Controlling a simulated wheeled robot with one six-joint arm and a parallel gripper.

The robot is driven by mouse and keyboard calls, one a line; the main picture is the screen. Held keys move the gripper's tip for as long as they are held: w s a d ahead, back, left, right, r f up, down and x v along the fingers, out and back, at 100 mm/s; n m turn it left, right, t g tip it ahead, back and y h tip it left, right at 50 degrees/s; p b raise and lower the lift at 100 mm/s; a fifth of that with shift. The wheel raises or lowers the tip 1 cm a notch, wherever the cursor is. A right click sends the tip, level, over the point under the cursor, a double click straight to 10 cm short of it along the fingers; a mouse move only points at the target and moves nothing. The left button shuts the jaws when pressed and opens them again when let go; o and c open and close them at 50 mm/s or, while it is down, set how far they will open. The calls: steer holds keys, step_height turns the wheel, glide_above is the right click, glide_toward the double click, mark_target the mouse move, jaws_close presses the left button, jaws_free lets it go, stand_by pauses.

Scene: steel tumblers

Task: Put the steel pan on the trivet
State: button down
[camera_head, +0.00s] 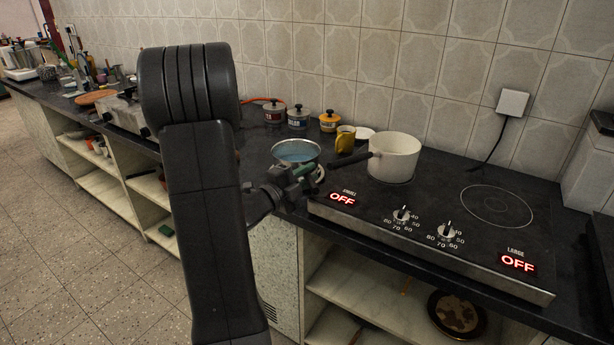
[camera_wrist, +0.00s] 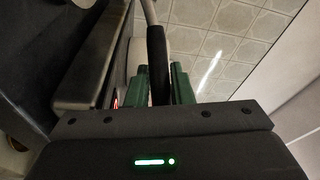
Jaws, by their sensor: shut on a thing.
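The steel pan (camera_head: 296,151), a shallow round pan with a bluish, shiny inside, is above the counter left of the stove in the head view. My gripper (camera_head: 292,177) is just on the near side of it. In the wrist view my green-tipped gripper (camera_wrist: 160,85) is shut on the pan's dark handle (camera_wrist: 157,48), and a grey metal stem runs on from the handle at the top. The pan looks about level; I cannot tell whether it touches anything below. I cannot make out the trivet; my arm and the pan hide part of the counter.
A white pot (camera_head: 394,158) stands on the stove (camera_head: 440,220), its dark handle pointing left towards the pan. A yellow mug (camera_head: 345,140) and several lidded jars (camera_head: 299,119) stand behind the pan. Both stove displays read OFF. Open shelves are below the counter.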

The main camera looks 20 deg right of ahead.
steer(key=shift+r, duration=0.15)
steer(key=c, duration=1.3)
jaws_free()
steer(key=v, duration=1.2)
steer(key=shift+b, duration=0.4)
